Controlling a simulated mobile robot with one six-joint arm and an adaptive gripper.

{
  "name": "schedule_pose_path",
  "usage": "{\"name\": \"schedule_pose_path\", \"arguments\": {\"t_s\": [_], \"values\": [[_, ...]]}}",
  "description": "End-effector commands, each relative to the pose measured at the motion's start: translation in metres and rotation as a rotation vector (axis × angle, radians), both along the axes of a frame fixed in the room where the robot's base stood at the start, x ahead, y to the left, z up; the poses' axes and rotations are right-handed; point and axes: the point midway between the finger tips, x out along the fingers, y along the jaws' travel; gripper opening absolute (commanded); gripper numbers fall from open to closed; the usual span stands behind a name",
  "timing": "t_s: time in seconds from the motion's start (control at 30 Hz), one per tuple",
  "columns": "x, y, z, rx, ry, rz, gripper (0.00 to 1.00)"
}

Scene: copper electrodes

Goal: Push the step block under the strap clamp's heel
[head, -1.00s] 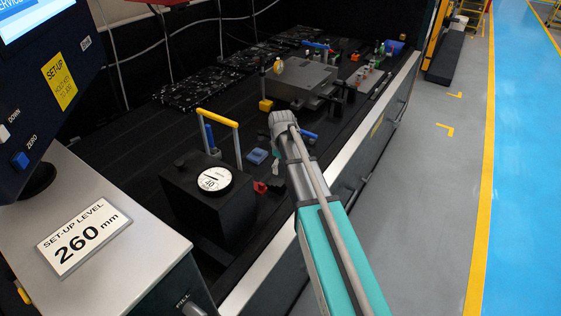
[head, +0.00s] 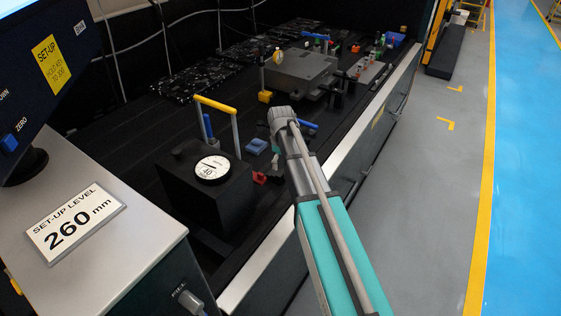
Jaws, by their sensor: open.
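My arm reaches in from the bottom right, over the front edge of the dark bench (head: 132,128). My gripper (head: 275,178) is open, mostly hidden behind my arm; only small dark parts show below a teal wrist part, and its contact with anything cannot be seen. A grey flat-topped workpiece (head: 300,66) sits beyond it. A small yellow block (head: 265,96) lies by the workpiece's left corner, near an upright dark post. The step block and strap clamp are too small to identify surely. Their gap is not visible.
A black box with a white dial (head: 212,168) and a yellow-barred handle (head: 216,105) stand left of my arm. A blue block (head: 256,146) and red block (head: 259,178) lie nearby. Dark boards (head: 190,85) lie behind. Clear grey floor (head: 420,190) lies right.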

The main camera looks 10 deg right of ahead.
Motion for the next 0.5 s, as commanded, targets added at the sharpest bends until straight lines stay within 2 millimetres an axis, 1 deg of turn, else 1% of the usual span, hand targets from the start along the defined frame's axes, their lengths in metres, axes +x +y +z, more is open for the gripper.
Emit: {"name": "schedule_pose_path", "arguments": {"t_s": [0.03,0.5], "values": [[0.0,0.0,-0.009,0.0,0.0,0.0,0.91],[0.0,0.001,-0.049,0.0,0.0,0.001,0.91]]}}
